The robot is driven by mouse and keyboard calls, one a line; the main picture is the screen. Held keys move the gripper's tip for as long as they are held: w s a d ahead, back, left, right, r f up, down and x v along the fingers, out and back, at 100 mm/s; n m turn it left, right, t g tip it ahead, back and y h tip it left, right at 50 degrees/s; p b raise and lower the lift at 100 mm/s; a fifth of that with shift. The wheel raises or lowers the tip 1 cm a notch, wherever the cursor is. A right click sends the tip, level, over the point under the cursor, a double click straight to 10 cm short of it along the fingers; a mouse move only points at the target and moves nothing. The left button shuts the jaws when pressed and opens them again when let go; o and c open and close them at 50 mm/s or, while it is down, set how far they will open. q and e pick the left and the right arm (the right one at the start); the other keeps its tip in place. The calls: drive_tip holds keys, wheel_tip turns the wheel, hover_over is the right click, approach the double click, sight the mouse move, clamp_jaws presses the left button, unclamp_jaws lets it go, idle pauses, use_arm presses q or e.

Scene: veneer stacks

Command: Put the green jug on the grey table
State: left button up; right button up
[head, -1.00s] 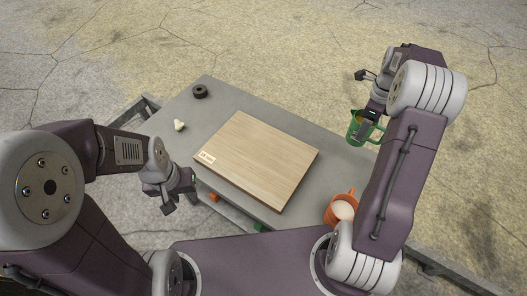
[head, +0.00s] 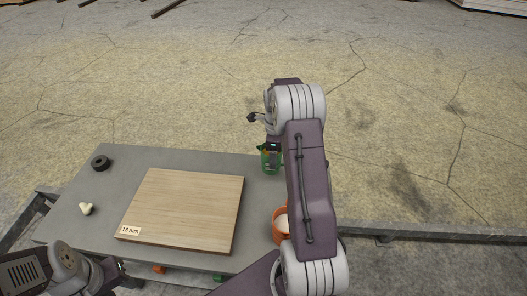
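The green jug (head: 271,163) is at the far right part of the grey table (head: 180,160), partly hidden by my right arm. My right gripper (head: 270,148) is at the top of the jug and seems shut on it; the fingertips are mostly hidden. I cannot tell whether the jug's base touches the table or hangs above it. My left gripper (head: 118,268) is low at the left, in front of the table's near edge. Its fingers are cut off or unclear.
A wooden board (head: 185,205) marked 18 mm covers the table's middle. An orange mug (head: 279,228) with pale contents stands at the right, partly behind my arm. A black ring (head: 100,163) and a small cream-coloured piece (head: 86,208) lie at the left.

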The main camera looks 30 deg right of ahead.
wheel_tip(320, 180, down, 2)
drive_tip(key=shift+f, duration=0.6)
wheel_tip(320, 180, down, 2)
drive_tip(key=shift+f+p, duration=0.25)
drive_tip(key=shift+p, duration=0.1)
drive_tip(key=shift+d+f, duration=0.1)
drive_tip(key=shift+f, duration=0.2)
drive_tip(key=o, duration=1.8)
drive_tip(key=shift+f, duration=0.1)
